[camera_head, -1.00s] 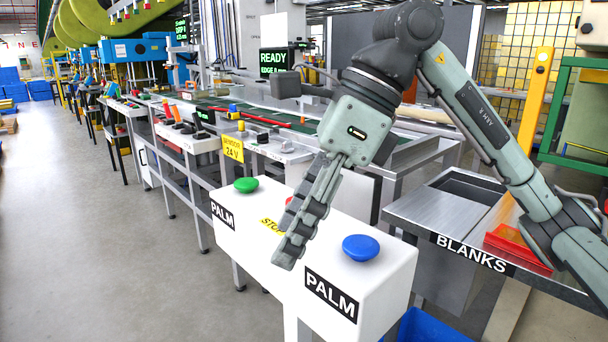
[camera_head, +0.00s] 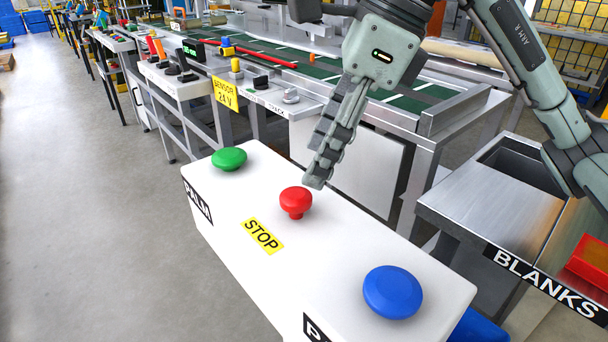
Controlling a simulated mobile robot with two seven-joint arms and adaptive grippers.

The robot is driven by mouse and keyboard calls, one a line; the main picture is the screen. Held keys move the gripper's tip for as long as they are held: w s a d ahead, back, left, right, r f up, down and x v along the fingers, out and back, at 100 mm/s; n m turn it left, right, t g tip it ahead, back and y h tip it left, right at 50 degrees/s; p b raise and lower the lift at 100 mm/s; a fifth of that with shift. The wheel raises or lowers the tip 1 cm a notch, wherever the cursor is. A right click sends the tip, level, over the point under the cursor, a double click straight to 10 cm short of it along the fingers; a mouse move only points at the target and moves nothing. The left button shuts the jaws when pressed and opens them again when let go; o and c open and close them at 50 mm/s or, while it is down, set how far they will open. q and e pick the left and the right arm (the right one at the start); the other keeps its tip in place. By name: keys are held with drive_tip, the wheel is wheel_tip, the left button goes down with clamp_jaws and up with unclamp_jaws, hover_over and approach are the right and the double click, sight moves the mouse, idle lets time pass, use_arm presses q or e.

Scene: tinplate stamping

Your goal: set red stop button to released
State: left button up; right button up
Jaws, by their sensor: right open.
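The red stop button (camera_head: 296,201) is a mushroom knob on a short stem on top of the white palm box (camera_head: 350,262), behind a yellow STOP label (camera_head: 263,236). Whether it is latched down or released is hard to tell. My right gripper (camera_head: 316,178) points down just behind and to the right of the red button in the picture, with its fingers seen edge-on and overlapping. It holds nothing visible. My left gripper is not in view.
A green palm button (camera_head: 229,158) sits left on the same box and a blue palm button (camera_head: 392,291) sits right. The BLANKS table (camera_head: 480,205) is at the right.

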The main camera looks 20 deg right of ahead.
sight(296, 193)
drive_tip(key=x, duration=0.4)
drive_tip(key=shift+f, duration=0.2)
drive_tip(key=shift+x, duration=0.8)
drive_tip(key=c, duration=1.1)
clamp_jaws()
drive_tip(key=shift+r, duration=0.3)
drive_tip(key=shift+w+r, duration=0.1)
drive_tip(key=shift+r, duration=0.55)
drive_tip(key=o, duration=0.8)
unclamp_jaws()
drive_tip(key=shift+c, duration=0.2)
drive_tip(key=o, duration=0.3)
drive_tip(key=shift+o, duration=0.2)
drive_tip(key=shift+r, duration=0.2)
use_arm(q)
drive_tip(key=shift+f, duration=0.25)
use_arm(e)
drive_tip(key=v, duration=1.1)
drive_tip(key=shift+d+r, duration=0.2)
